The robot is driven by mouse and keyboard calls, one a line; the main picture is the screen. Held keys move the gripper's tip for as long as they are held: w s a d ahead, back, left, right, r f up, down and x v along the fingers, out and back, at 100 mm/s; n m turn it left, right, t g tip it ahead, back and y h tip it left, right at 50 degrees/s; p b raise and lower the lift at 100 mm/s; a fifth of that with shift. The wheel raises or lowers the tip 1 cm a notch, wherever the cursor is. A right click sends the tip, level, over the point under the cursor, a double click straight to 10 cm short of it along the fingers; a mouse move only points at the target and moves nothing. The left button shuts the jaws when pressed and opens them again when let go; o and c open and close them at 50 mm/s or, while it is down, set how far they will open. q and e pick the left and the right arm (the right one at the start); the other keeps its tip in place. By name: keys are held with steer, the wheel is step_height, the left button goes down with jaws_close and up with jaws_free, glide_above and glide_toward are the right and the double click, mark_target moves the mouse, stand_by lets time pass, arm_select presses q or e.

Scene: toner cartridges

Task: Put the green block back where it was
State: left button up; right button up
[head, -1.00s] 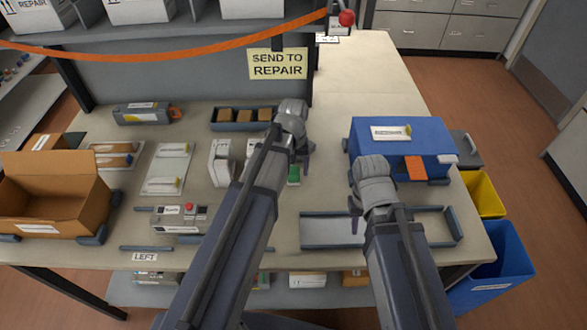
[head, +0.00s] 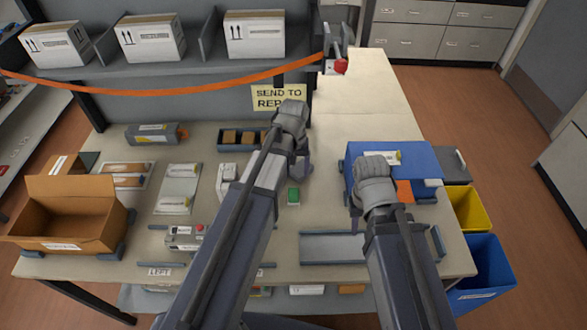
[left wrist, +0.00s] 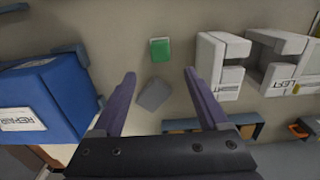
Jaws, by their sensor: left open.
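The green block (head: 293,196) lies on the table, between the white cartridges and the blue box. It also shows in the left wrist view (left wrist: 160,50), ahead of the fingers and apart from them. My left gripper (head: 304,168) is over the table, just beyond the block in the head view. In the left wrist view its purple fingers (left wrist: 158,80) are spread, with nothing held. A flat grey piece (left wrist: 155,94) lies on the table below, between the fingers in that picture. My right gripper (head: 353,205) is beside the blue box; its jaws are too small to judge.
White cartridges (left wrist: 222,65) stand beside the block. A blue box (head: 420,160) is to the right, and a grey tray (head: 330,248) lies in front. A dark tray (head: 224,147) with brown pieces and an open carton (head: 70,215) stand left. Bare table surrounds the block.

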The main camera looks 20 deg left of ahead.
arm_select(q)
steer(key=s+d+m+y, duration=0.1)
steer(key=s+d+m, duration=0.6)
steer(key=s+d, duration=0.3)
steer(key=s, duration=0.4)
steer(key=shift+d, duration=0.2)
steer(key=shift+s, duration=0.1)
